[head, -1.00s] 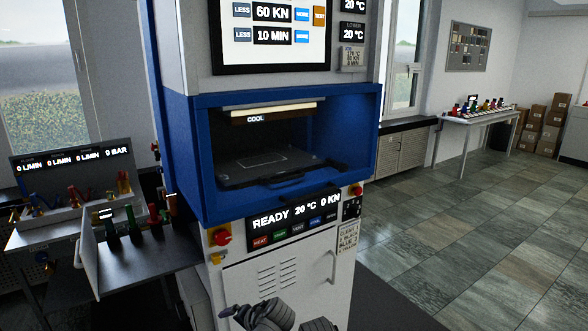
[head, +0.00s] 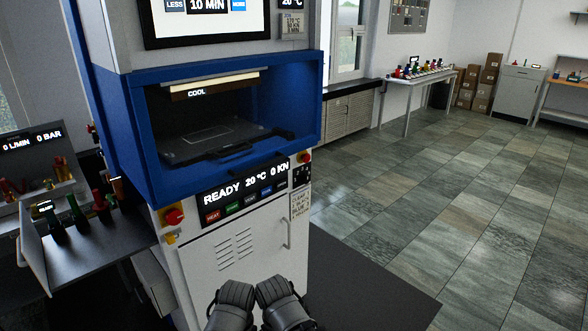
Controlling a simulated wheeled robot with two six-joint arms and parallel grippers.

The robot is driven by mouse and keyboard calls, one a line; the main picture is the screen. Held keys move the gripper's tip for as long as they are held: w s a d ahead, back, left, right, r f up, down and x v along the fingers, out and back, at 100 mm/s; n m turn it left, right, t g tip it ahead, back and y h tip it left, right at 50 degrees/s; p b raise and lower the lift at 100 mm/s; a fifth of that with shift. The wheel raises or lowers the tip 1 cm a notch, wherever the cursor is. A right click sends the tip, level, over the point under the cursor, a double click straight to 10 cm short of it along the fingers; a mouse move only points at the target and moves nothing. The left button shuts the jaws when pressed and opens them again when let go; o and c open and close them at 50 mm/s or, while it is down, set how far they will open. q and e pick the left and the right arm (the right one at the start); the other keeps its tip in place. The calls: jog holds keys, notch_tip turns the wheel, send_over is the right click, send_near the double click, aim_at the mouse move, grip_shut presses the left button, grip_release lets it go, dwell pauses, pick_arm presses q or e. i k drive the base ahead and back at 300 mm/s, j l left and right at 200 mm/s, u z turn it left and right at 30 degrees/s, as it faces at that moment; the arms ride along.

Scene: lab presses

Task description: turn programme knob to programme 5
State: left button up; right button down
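The lab press is a white cabinet (head: 235,265) with a blue-framed opening (head: 112,130) marked COOL. Its front display (head: 240,188) reads READY, 20 °C, 0 KN, above a row of coloured buttons. To the right of the display is a small black panel (head: 301,176) with pale marks. It may carry the programme knob, but it is too small to read a setting. Two dark grey parts of my arms show at the bottom middle, below and in front of the press. They are apart from the panel.
A red switch on yellow (head: 175,217) sits at the left front, and a red button (head: 305,157) above the black panel. The tiled floor (head: 430,200) at right is open.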

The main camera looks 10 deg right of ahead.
aim_at(305, 179)
jog(key=i+l+z, duration=0.3)
jog(key=l, duration=0.2)
jog(key=i+l+z, duration=0.3)
jog(key=i+l, duration=0.1)
jog(key=l, duration=0.05)
